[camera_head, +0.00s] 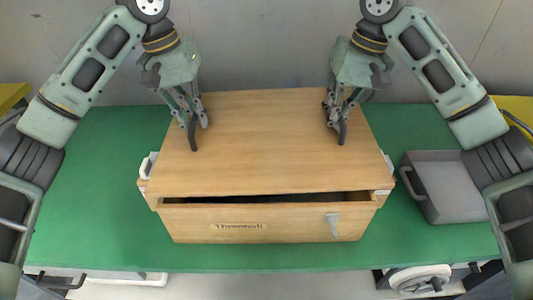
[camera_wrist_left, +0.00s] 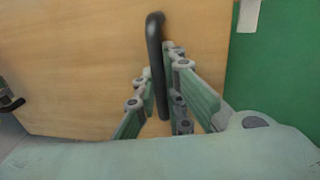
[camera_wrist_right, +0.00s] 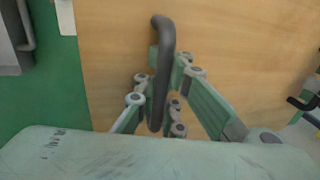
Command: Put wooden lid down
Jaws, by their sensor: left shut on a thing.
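The wooden lid (camera_head: 265,135) lies over the wooden box (camera_head: 200,225) with a dark gap along its front edge, wider toward the right. Whether the lid touches the box at the back is hidden. My left gripper (camera_head: 192,115) is shut on the left black handle (camera_head: 194,138) of the lid; this handle also shows in the left wrist view (camera_wrist_left: 155,50). My right gripper (camera_head: 338,112) has its fingers closed around the right black handle (camera_head: 342,132), which also shows in the right wrist view (camera_wrist_right: 161,45).
The box stands on a green table mat (camera_head: 105,190) and has a name label and a grey latch (camera_head: 333,224) at the front. A grey tray (camera_head: 440,185) with a handle stands to the right. The mat left of the box is clear.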

